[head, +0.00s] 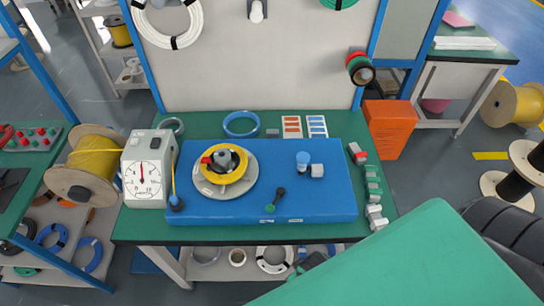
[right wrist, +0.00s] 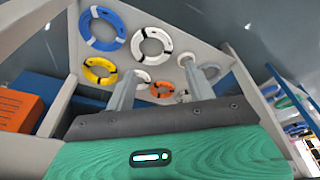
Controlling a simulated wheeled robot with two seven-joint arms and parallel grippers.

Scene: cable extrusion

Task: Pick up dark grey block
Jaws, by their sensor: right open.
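A small dark grey block (head: 272,133) lies on the green bench top (head: 205,126), behind the blue machine base (head: 240,211) and just right of a blue ring (head: 241,124). My right gripper (right wrist: 162,70) is open in the right wrist view, with its two fingers apart and nothing between them. It faces a panel with hanging cable coils, and the block does not show in that view. In the head view my right arm fills the lower right corner, and its fingertips cannot be seen. My left gripper is in neither view.
Orange and blue labelled cards (head: 292,127) lie right of the block. A yellow spool (head: 224,164) and a light grey block (head: 317,170) stand on the blue base. A dial gauge (head: 149,170) is at left, an orange bin (head: 390,128) at right. A panel rises behind.

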